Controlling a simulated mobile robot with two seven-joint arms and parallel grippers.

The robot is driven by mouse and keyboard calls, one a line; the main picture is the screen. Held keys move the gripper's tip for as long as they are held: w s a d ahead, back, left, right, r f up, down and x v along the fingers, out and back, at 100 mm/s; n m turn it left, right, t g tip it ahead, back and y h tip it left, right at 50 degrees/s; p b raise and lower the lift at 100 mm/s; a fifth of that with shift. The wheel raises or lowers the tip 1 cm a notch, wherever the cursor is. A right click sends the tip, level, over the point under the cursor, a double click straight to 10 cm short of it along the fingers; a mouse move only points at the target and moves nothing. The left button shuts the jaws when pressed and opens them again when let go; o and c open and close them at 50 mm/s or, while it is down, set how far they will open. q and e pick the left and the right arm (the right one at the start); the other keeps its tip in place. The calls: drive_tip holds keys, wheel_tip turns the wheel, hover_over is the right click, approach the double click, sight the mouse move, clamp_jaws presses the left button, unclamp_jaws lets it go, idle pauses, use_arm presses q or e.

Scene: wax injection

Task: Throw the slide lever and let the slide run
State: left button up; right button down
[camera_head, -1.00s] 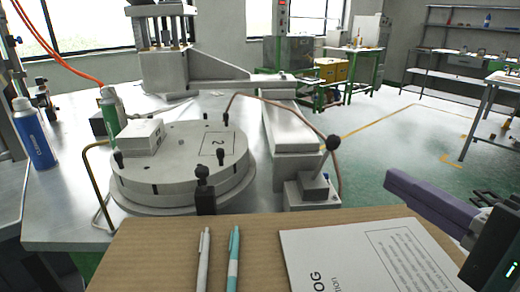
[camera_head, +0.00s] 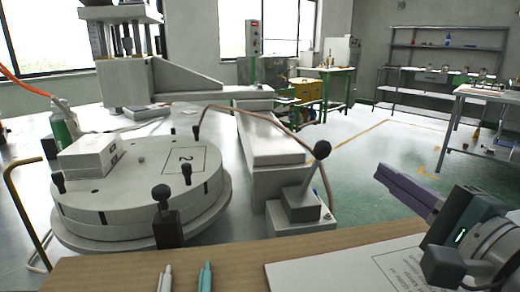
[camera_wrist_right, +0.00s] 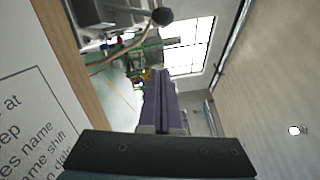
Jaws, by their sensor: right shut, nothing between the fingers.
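The slide lever (camera_head: 311,174) has a black ball knob on a thin rod and stands on a grey block at the front end of the slide (camera_head: 268,138). The rod leans up to the right. In the right wrist view the knob (camera_wrist_right: 162,16) shows at the top. My right gripper (camera_head: 380,172) is to the right of the lever, apart from it, with its purple fingers together and empty. The fingers also show in the right wrist view (camera_wrist_right: 160,90). My left gripper is not in view.
A round turntable (camera_head: 140,185) marked 2 carries a white block (camera_head: 88,157) and several black knobs. A wooden board (camera_head: 225,270) with two pens and a printed sheet (camera_head: 345,268) lies in front. A hose (camera_head: 245,112) arches over the slide. Open floor is to the right.

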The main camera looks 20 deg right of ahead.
sight(311, 170)
drive_tip(key=w+a+r+p, duration=0.1)
drive_tip(key=w+a, duration=0.2)
drive_tip(key=w, duration=0.4)
drive_tip(key=shift+p, duration=0.35)
drive_tip(key=shift+r, duration=0.1)
drive_tip(key=shift+a+r, duration=0.1)
drive_tip(key=shift+w+a+r+n+p, duration=0.1)
drive_tip(key=shift+a+r+n+p, duration=0.1)
drive_tip(key=shift+n+p, duration=0.35)
